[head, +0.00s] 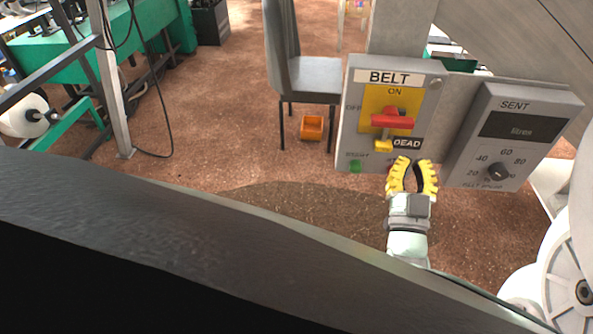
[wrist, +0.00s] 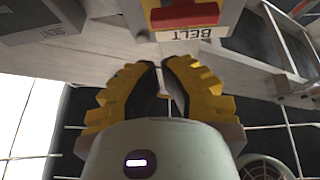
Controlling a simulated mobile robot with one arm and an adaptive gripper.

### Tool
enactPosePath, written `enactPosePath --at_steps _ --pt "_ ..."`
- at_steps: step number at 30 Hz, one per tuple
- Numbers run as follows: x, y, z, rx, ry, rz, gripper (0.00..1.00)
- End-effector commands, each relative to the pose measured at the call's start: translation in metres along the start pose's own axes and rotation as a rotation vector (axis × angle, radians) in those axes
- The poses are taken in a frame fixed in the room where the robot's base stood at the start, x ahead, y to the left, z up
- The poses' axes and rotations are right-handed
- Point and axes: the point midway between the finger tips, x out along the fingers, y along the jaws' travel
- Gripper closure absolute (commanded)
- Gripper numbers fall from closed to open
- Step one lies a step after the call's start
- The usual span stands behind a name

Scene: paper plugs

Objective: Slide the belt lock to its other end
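The grey BELT panel (head: 350,125) carries a yellow plate (head: 372,97) marked ON, with a red handle (head: 393,121) lying across it. A small yellow piece (head: 383,146) sits below the handle, beside the black DEAD label (head: 407,143). I cannot tell for certain which part is the belt lock. The red handle also shows at the top of the wrist view (wrist: 186,14). My gripper (head: 414,161), with yellow ribbed fingers, is just below the DEAD label in the head view. Its fingertips are a small gap apart (wrist: 162,66), with nothing clearly held.
A green button (head: 355,166) is at the panel's lower left. A grey SENT box (head: 505,150) with a dial stands close to the right. A grey chair (head: 312,75) and an orange bin (head: 312,128) are to the left, with open brown floor beyond.

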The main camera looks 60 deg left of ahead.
Motion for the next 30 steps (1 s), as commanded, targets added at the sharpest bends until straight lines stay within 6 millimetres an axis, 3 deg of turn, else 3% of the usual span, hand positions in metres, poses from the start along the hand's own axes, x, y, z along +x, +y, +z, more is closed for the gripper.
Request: enactPosePath --at_steps 1,6,14,30 --pt "-0.011 -0.01 0.028 0.012 -0.026 -0.027 1.0" --pt "-0.024 -0.025 0.059 0.029 -0.092 -0.067 1.0" --pt "-0.011 -0.03 0.061 0.031 -0.104 -0.076 1.0" --pt "0.061 -0.035 0.068 0.031 -0.102 -0.076 1.0"
